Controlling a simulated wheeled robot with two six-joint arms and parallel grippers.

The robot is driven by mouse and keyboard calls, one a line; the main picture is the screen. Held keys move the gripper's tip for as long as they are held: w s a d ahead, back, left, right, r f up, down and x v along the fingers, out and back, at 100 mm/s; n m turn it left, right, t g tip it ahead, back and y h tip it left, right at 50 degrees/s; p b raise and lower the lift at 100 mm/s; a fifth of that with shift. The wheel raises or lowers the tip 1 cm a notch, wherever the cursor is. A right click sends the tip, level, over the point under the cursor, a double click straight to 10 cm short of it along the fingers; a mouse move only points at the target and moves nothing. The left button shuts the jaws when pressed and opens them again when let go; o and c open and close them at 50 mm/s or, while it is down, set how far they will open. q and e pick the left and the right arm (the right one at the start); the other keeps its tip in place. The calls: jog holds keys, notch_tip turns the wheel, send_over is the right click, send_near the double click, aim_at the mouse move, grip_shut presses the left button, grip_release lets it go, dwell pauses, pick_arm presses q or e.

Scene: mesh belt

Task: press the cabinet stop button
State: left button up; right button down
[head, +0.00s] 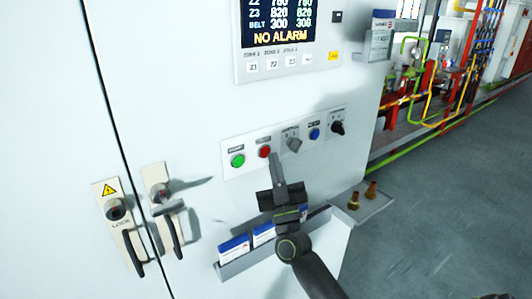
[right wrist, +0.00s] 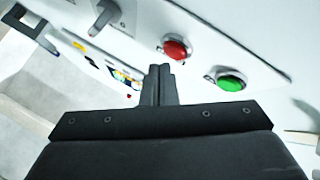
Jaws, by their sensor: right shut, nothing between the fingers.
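The red stop button (head: 264,152) is on a white button strip (head: 240,145) on the cabinet front, between a green button (head: 238,160) and a grey selector knob (head: 292,144). My right gripper (head: 273,158) is shut and empty. Its fingertips are just right of and slightly below the red button in the head view. In the right wrist view the closed fingertips (right wrist: 160,68) lie just below and left of the red button (right wrist: 175,50), with the green button (right wrist: 231,82) to the right. I cannot tell the depth gap; no contact shows. My left gripper is not in view.
A display panel (head: 245,70) reading "NO ALARM" is above the strip. A blue button (head: 314,134) and a black knob (head: 337,128) are to the right. Below are a card holder (head: 235,268) and a small shelf (head: 372,210). Door handles (head: 128,240) stick out at left.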

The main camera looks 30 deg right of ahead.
jog(key=shift+w, duration=0.35)
jog(key=shift+w, duration=0.45)
dwell(0.6)
jog(key=shift+s+p, duration=0.15)
jog(key=shift+p, duration=0.15)
jog(key=shift+s+p, duration=0.3)
jog(key=shift+s, duration=0.4)
jog(key=s+p, duration=0.2)
jog(key=s, duration=0.3)
jog(key=shift+d, duration=0.2)
dwell(0.6)
